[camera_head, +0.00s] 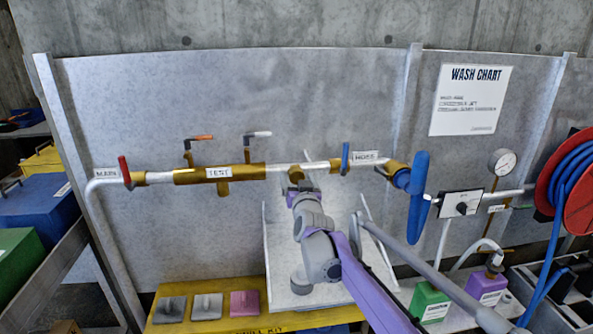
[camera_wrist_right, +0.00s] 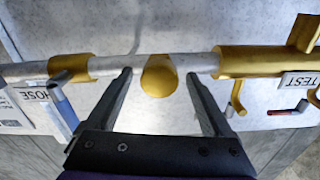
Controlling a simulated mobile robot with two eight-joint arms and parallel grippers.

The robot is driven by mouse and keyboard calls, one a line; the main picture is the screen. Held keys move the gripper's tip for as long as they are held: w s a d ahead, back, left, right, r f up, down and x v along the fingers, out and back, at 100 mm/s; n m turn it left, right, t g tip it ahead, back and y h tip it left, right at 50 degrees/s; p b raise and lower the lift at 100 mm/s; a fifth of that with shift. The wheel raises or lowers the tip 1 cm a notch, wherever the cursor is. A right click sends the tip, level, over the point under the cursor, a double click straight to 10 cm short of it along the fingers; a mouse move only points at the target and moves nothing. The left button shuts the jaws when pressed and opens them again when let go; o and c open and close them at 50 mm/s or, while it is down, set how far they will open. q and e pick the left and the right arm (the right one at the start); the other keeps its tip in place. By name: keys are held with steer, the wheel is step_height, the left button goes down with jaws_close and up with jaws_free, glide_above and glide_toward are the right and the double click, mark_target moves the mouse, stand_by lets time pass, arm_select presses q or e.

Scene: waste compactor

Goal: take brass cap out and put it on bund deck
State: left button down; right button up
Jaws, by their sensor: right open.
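The brass cap (camera_wrist_right: 159,76) is a rounded brass end on the pale pipe, between the HOSE and TEST labels. In the head view the cap (camera_head: 296,174) is partly covered by my right gripper (camera_head: 303,191). In the right wrist view my right gripper (camera_wrist_right: 163,98) is open, with one finger on each side of the cap and gaps between. I cannot tell how deep the fingers reach. A yellow deck (camera_head: 262,290), which may be the bund deck, lies low at the front, with a label partly reading KIT. My left gripper is not in view.
Valve levers, including a red one (camera_head: 124,170) and a blue one (camera_head: 345,157), stand along the pipe. A large blue handle (camera_head: 418,195) is at right. Grey and pink blocks (camera_head: 244,304) sit on the yellow deck. A pale tray (camera_head: 279,262) lies behind my arm.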

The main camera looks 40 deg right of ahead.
steer(key=m, duration=0.1)
steer(key=m+p, duration=0.2)
steer(key=m, duration=0.1)
steer(key=shift+s+r, duration=0.15)
steer(key=shift+r, duration=0.1)
steer(key=shift+w+f+m+p, duration=0.2)
steer(key=shift+f+m+p, duration=0.1)
steer(key=shift+m+p, duration=0.4)
steer(key=shift+s+r+m, duration=0.1)
steer(key=shift+r+m, duration=0.05)
steer(key=shift+m, duration=0.25)
steer(key=m+p, duration=0.2)
steer(key=m, duration=0.1)
steer(key=shift+r, duration=0.15)
steer(key=shift+f+m, duration=0.25)
steer(key=shift+m, duration=0.45)
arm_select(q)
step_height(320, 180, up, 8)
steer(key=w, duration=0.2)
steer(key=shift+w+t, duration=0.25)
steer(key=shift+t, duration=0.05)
